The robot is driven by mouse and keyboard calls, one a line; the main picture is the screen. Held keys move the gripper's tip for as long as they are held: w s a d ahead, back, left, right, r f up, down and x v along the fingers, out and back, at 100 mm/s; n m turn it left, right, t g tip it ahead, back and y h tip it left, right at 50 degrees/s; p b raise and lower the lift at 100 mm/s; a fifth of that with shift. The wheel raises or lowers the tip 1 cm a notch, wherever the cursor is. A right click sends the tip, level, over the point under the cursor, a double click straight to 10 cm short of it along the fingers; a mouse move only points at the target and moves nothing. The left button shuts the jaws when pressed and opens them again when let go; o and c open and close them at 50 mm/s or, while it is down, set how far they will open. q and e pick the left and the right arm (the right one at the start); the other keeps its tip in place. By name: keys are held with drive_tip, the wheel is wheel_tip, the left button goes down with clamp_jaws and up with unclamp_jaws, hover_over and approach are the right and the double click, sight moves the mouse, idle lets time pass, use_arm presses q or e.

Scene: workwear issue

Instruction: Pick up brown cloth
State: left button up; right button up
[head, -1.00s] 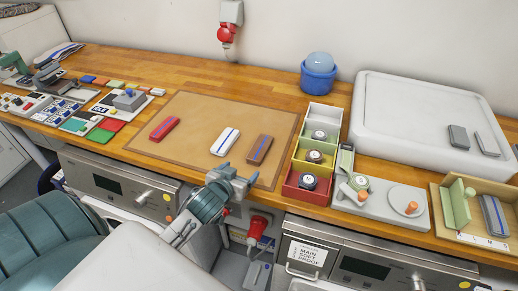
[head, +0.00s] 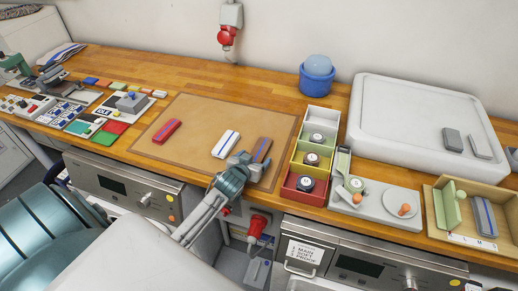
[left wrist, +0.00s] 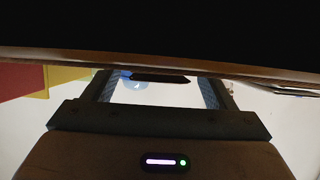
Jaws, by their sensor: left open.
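The brown cloth (head: 263,146) is a folded strip with a blue stripe. It lies on the tan mat (head: 215,112), right of the white cloth (head: 226,144); a red cloth (head: 167,131) lies further left. My left gripper (head: 249,164) is open at the near end of the brown cloth and hides part of it. I cannot tell whether it touches the cloth. In the left wrist view, the left fingers (left wrist: 158,90) stand apart with a dark shape between them, and a large dark surface fills the top. My right gripper is not in view.
Right of the mat stand stacked bins in white, yellow and red (head: 304,188) with round items. A grey tray (head: 385,212) and a large white box lid (head: 410,110) are further right. Small parts crowd the left. The mat's back part is clear.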

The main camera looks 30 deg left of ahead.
use_arm(q)
drive_tip(key=c, duration=1.1)
drive_tip(key=shift+o, duration=0.2)
